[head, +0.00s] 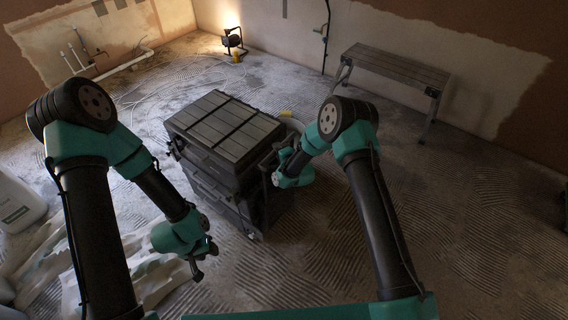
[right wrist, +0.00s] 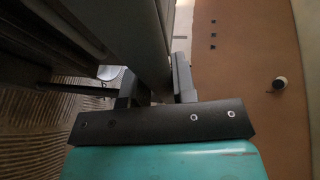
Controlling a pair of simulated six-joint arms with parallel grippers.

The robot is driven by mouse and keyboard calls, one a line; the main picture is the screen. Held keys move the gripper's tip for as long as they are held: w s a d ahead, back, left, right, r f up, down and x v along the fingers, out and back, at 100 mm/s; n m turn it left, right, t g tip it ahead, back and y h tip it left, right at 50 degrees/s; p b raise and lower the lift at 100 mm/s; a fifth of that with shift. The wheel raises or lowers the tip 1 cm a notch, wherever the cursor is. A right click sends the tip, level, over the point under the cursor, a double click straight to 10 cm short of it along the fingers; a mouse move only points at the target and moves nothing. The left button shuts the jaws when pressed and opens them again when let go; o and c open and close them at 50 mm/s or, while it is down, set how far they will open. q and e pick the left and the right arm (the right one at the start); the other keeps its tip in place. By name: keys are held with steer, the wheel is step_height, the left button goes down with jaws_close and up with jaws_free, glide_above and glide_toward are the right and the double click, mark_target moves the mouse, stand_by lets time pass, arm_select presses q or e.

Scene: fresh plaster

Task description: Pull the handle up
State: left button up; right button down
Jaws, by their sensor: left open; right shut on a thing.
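A dark tool chest (head: 222,130) with a grey slatted lid and drawers stands on the floor in the middle of the head view. Its dark handle (head: 265,172) is at the chest's right side, partly hidden by my right gripper (head: 272,172). That gripper is shut on the handle; in the right wrist view the grey handle bar (right wrist: 150,40) runs between the two fingers. My left gripper (head: 200,270) is open and empty, low in front of the chest and apart from it.
A grey bench (head: 395,68) stands by the back wall. A lit work lamp (head: 233,40) is on the floor behind. A white container (head: 18,205) and crumpled sheeting (head: 50,255) lie at the left. The ridged floor at the right is clear.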

step_height(320, 180, up, 12)
steer(key=shift+w, duration=0.1)
steer(key=c, duration=1.2)
jaws_free()
steer(key=shift+o, duration=1.3)
steer(key=shift+f, duration=0.1)
steer(key=shift+d, duration=0.1)
steer(key=v, duration=1.7)
steer(key=shift+s, duration=0.2)
